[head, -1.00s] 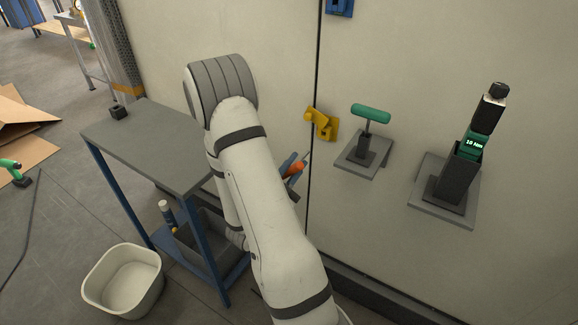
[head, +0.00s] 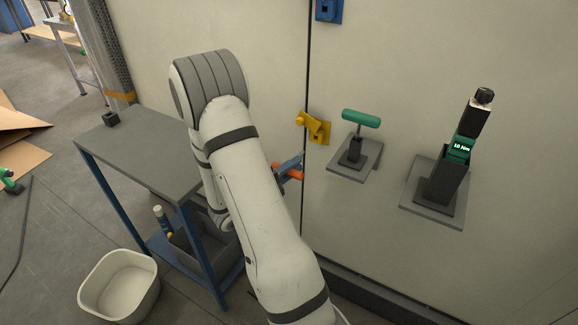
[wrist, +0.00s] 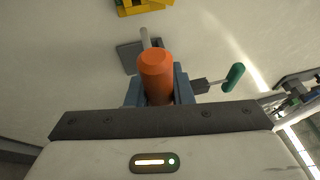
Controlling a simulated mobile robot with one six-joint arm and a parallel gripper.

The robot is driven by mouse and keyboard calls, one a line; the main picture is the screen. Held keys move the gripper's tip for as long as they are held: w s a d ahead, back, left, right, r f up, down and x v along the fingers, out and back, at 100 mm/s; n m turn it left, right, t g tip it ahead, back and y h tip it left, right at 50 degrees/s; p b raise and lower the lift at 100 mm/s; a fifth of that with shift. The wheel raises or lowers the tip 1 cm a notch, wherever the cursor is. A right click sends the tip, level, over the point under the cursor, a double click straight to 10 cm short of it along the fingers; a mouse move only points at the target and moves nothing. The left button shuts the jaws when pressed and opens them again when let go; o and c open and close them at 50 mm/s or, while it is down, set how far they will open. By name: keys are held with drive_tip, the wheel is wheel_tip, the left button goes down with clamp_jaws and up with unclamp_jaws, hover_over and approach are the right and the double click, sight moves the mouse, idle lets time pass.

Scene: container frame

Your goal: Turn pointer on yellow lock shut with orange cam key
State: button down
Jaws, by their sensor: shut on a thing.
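The yellow lock (head: 319,130) is on the pale wall, with a rounded yellow part sticking out at its left; I cannot make out the pointer's angle. It also shows at the top edge of the wrist view (wrist: 146,6), partly cut off. My gripper (wrist: 158,88) is shut on the orange cam key (wrist: 156,72). The key's orange handle (head: 290,172) lies just below and left of the lock in the head view. Its grey shank points at the wall and appears short of the lock. My arm hides part of the gripper in the head view.
A green T-handled key (head: 361,118) stands in a wall holder right of the lock. A black tool with a lit display (head: 461,147) stands farther right. A blue lock (head: 329,9) is above. A grey table (head: 140,150) and a white bin (head: 118,285) are at left.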

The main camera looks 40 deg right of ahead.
drive_tip(key=w+d+m+y, duration=0.2)
drive_tip(key=d+m+y, duration=0.2)
drive_tip(key=m, duration=0.5)
drive_tip(key=shift+w+d+f, duration=0.3)
drive_tip(key=shift+d+f, duration=0.05)
drive_tip(key=shift+d, duration=0.8)
drive_tip(key=shift+w+d+p, duration=0.2)
drive_tip(key=shift+w+d, duration=0.05)
drive_tip(key=shift+d, duration=0.35)
drive_tip(key=shift+w+d+p, duration=0.15)
drive_tip(key=shift+w+d, duration=0.05)
drive_tip(key=shift+d, duration=0.4)
drive_tip(key=shift+w+d+r+p, duration=0.1)
drive_tip(key=shift+d+r+p, duration=0.1)
drive_tip(key=shift+p, duration=0.1)
idle(1.8)
